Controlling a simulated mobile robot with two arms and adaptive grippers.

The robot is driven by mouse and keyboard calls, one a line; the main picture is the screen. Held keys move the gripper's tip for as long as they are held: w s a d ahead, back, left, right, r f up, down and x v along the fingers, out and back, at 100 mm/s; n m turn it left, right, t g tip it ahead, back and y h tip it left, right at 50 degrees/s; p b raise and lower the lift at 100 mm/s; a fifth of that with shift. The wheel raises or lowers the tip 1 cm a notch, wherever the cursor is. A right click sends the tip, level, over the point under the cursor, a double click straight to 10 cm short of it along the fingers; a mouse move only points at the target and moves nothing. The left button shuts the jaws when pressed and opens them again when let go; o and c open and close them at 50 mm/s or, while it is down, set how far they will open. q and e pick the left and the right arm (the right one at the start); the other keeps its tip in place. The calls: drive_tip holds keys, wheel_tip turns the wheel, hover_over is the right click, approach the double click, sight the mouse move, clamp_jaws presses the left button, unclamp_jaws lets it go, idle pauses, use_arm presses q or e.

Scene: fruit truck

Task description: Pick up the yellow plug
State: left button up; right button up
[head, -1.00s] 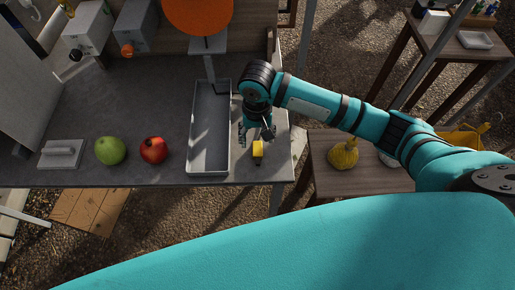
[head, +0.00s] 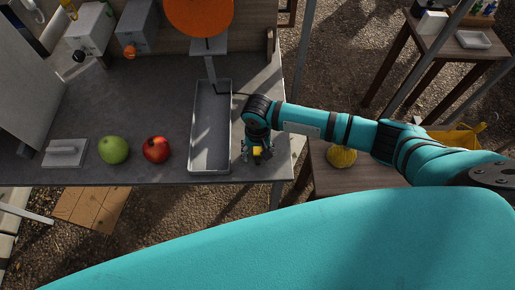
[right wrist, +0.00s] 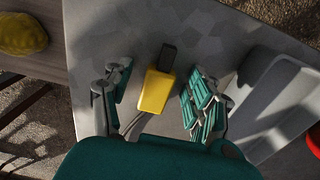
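The yellow plug (head: 257,151) lies on the grey counter near its front right corner, just right of the grey tray. In the right wrist view the plug (right wrist: 156,91) shows a yellow body and a dark end pointing away. My right gripper (head: 258,154) is directly over it, pointing down. Its two open fingers stand on either side of the plug in the right wrist view (right wrist: 158,98), with visible gaps between finger and plug. My left gripper is out of view.
The long grey tray (head: 193,132) stands close on the left of my right gripper. A red apple (head: 156,149), a green apple (head: 113,150) and a white flat object with a handle (head: 65,153) are farther left. A yellow squash (head: 341,157) lies on the side table.

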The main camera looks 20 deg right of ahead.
clamp_jaws()
drive_tip(key=shift+r, duration=0.1)
